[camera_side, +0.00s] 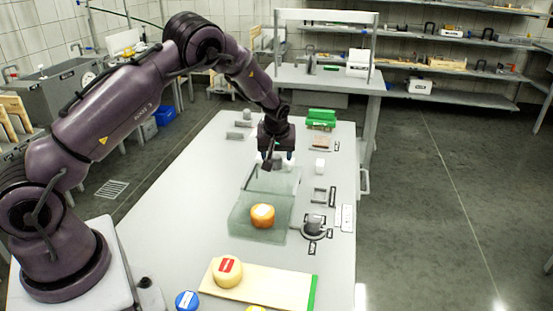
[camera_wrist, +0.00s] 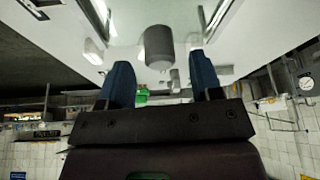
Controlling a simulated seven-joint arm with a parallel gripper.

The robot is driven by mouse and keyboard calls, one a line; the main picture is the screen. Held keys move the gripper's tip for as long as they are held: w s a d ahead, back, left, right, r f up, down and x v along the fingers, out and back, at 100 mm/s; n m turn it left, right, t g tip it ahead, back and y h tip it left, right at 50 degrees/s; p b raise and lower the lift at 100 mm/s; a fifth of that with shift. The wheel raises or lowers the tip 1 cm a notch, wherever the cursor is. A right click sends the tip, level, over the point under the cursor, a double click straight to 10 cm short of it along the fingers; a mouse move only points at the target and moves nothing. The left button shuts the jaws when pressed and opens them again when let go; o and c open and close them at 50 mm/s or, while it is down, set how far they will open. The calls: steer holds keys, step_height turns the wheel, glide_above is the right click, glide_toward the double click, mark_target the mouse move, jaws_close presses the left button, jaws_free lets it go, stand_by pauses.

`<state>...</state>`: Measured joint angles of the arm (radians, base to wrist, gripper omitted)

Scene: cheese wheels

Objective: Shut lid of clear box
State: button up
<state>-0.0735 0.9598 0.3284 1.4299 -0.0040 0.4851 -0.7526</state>
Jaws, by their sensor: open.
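The clear box (camera_side: 238,221) stands on the table with an orange cheese wheel (camera_side: 262,216) inside. Its transparent lid (camera_side: 262,182) is open and slopes up at the box's far side. My gripper (camera_side: 275,162) is at the lid's far edge, pointing down. In the wrist view my gripper (camera_wrist: 160,78) shows two blue fingers spread apart, with a grey cylindrical piece (camera_wrist: 158,46) seen between them. I cannot tell whether the fingers touch the lid or that piece.
A board (camera_side: 272,287) with a yellow cheese wheel (camera_side: 227,271) lies in front of the box. A blue-topped wheel (camera_side: 187,300) sits at the near edge. A dark round device (camera_side: 314,226) stands right of the box. Green blocks (camera_side: 321,118) lie at the back. The table's left side is clear.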

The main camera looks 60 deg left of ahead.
mark_target(267, 192)
steer(key=shift+x, duration=1.45)
steer(key=shift+c, duration=0.4)
jaws_close()
steer(key=s+d, duration=0.8)
steer(key=d, duration=0.1)
steer(key=shift+s, duration=0.4)
steer(key=shift+o, duration=0.4)
jaws_free()
steer(key=shift+a, duration=0.1)
steer(key=shift+r, duration=0.15)
steer(key=v, duration=1.2)
steer(key=shift+d+r, duration=0.25)
steer(key=shift+r, duration=0.05)
steer(key=shift+s, duration=0.1)
